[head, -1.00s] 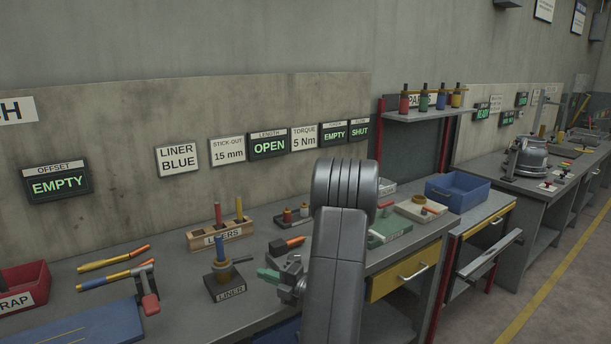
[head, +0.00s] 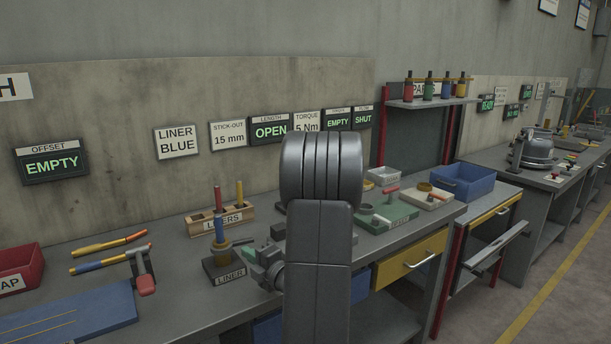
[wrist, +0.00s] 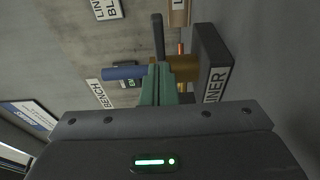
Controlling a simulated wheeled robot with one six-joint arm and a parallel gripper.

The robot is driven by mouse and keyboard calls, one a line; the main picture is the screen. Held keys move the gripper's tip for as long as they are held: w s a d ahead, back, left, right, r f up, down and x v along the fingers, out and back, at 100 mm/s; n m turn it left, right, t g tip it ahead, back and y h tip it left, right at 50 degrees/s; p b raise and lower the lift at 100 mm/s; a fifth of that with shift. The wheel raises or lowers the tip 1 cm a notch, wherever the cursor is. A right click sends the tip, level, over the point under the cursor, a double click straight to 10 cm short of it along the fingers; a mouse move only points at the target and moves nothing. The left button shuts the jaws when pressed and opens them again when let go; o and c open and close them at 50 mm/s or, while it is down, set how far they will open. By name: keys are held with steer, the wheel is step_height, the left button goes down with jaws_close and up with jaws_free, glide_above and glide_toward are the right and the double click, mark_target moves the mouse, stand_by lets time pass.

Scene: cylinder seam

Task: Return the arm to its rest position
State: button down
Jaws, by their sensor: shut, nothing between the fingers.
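My gripper (head: 252,256) shows partly in the head view, with its green fingertips beside the LINER stand (head: 224,268); my arm covers much of the area to its right. In the wrist view the green fingers (wrist: 159,88) are together and hold nothing. The dark stand (wrist: 212,60) appears sideways there, just beyond the fingers, with its brass-coloured collar (wrist: 183,68) and a blue liner (wrist: 122,72). Whether the fingertips touch the stand I cannot tell. In the head view the blue liner (head: 219,228) stands upright in the collar.
The LINERS rack (head: 205,224) is behind the stand. Left are a hammer-like tool (head: 142,275), rods (head: 110,243), a blue mat (head: 80,312) and a red bin (head: 20,265). A green block (head: 390,217) and blue bin (head: 463,182) are right of my arm. Wall signs hang behind.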

steer(key=shift+s+a+f+m+t+h+b, duration=0.2)
steer(key=shift+s+a+m+t+h+b, duration=0.15)
steer(key=shift+s+m+t+h+b, duration=0.6)
steer(key=s, duration=0.2)
steer(key=shift+s+r+n, duration=0.2)
steer(key=shift+s+n, duration=0.05)
steer(key=shift+s, duration=0.15)
steer(key=v, duration=0.7)
steer(key=shift+a, duration=0.2)
